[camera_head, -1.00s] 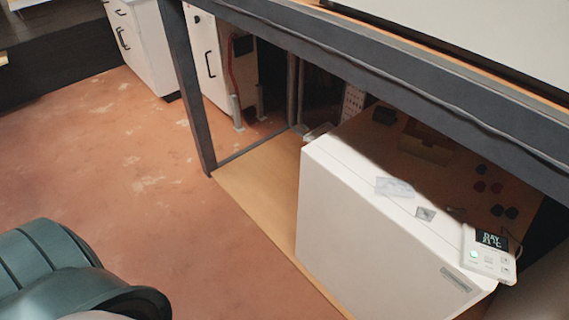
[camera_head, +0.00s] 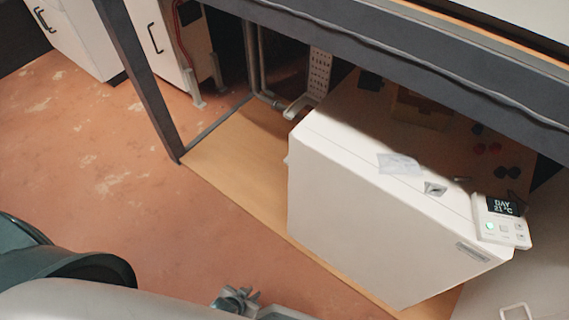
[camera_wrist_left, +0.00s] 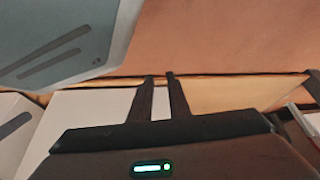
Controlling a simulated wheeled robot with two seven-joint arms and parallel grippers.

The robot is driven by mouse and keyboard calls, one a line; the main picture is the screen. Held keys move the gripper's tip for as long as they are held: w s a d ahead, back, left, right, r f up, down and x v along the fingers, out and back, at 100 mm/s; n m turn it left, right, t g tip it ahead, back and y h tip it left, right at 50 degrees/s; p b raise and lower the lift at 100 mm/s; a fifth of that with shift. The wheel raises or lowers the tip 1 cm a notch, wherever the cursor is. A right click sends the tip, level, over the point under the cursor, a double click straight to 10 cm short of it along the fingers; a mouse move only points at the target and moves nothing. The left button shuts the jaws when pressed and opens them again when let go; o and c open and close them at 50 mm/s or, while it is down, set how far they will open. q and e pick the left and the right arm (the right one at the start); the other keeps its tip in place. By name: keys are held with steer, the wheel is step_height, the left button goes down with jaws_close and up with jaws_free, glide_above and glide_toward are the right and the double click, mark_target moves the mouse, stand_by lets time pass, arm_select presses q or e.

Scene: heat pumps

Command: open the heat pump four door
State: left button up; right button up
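The heat pump is a large white box (camera_head: 370,225) under the dark-framed table, with a small label near its lower right edge. A controller (camera_head: 501,220) reading DAY 21 °C sits at its right top corner. No door standing open shows on it. My left arm comes in at the lower left; part of my left gripper (camera_head: 237,300) shows at the bottom edge, over the floor left of the box and apart from it. In the left wrist view its two dark fingers (camera_wrist_left: 161,78) stand a narrow gap apart with nothing between them. My right gripper is out of view.
A dark table beam (camera_head: 400,65) crosses above the box, with a table leg (camera_head: 140,80) at left. A white handle (camera_head: 516,312) shows on a grey surface at lower right. White cabinets (camera_head: 80,35) stand at the back left. The reddish floor (camera_head: 130,190) is clear.

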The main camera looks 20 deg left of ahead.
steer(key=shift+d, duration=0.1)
